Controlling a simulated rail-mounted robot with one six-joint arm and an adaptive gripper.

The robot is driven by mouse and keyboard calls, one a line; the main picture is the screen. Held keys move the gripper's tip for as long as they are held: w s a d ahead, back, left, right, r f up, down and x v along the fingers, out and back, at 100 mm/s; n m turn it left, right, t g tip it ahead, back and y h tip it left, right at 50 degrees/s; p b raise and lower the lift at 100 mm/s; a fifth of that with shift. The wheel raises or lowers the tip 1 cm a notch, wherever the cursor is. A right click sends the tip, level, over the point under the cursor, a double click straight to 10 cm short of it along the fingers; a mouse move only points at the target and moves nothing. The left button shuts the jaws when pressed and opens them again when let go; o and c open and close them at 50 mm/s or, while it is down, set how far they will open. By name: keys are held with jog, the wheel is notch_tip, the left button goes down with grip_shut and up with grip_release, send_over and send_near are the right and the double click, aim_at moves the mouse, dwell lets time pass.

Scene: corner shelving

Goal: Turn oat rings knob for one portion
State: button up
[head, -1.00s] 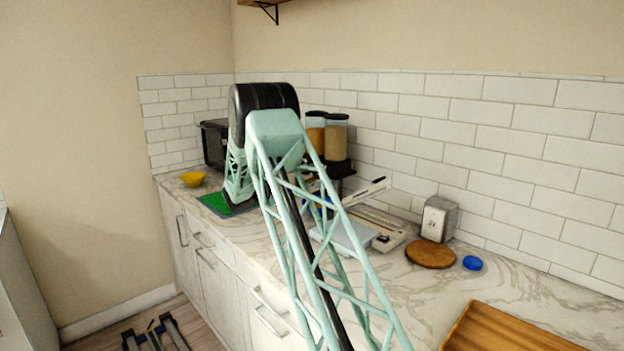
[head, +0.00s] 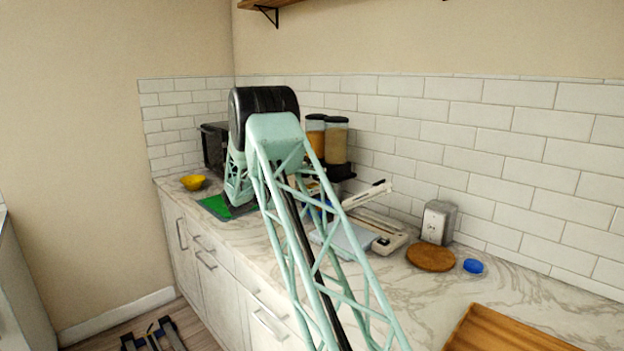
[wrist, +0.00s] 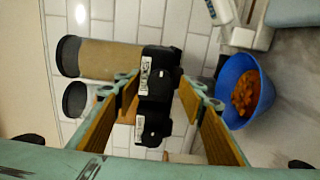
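A cereal dispenser with two clear canisters stands against the tiled wall; one canister (head: 336,140) holds tan contents. In the wrist view it appears sideways, with the tan canister (wrist: 112,58) above a second one (wrist: 76,99). Black dispensing units (wrist: 160,72) with small labels sit at the canisters' outlets; the labels are too small to read, so I cannot tell which is oat rings. My gripper (wrist: 158,88) is open, its two fingers to either side of the black units in the picture. Contact is not clear. My arm hides the gripper in the head view.
A blue bowl (wrist: 262,98) with orange-brown pieces is right of the fingers in the wrist view. On the counter are a yellow bowl (head: 193,182), a green mat (head: 214,205), a white slicer-like device (head: 385,238), a round wooden board (head: 430,257) and a blue lid (head: 473,266).

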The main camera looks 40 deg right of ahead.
jog(key=shift+a, duration=0.2)
jog(key=a, duration=1.1)
jog(key=shift+s+a, duration=0.3)
jog(key=shift+s, duration=0.1)
jog(key=s+a+r+m+g+y, duration=0.1)
jog(key=s+a+r+y, duration=0.3)
jog(key=s, duration=0.6)
jog(key=s+a+r+y, duration=0.1)
jog(key=s+a+r, duration=0.35)
jog(key=s, duration=0.65)
jog(key=s+a+r+m+g+y, duration=0.1)
jog(key=s+a+r+y, duration=0.2)
jog(key=s+a, duration=0.5)
jog(key=s+a+f+t+y, duration=0.1)
jog(key=s+a+y, duration=0.2)
jog(key=s+a, duration=0.6)
jog(key=s+a+f+t+y, duration=0.1)
jog(key=s+a+t+y, duration=0.1)
jog(key=s+a, duration=0.7)
jog(key=s+a+f+n+t+y, duration=0.1)
jog(key=s+a+y, duration=0.4)
jog(key=s+a, duration=0.4)
jog(key=s, duration=0.7)
jog(key=shift+s+f+t+p, duration=0.15)
jog(key=shift+s+t+p, duration=0.2)
jog(key=shift+s+t, duration=0.05)
jog(key=shift+a, duration=0.1)
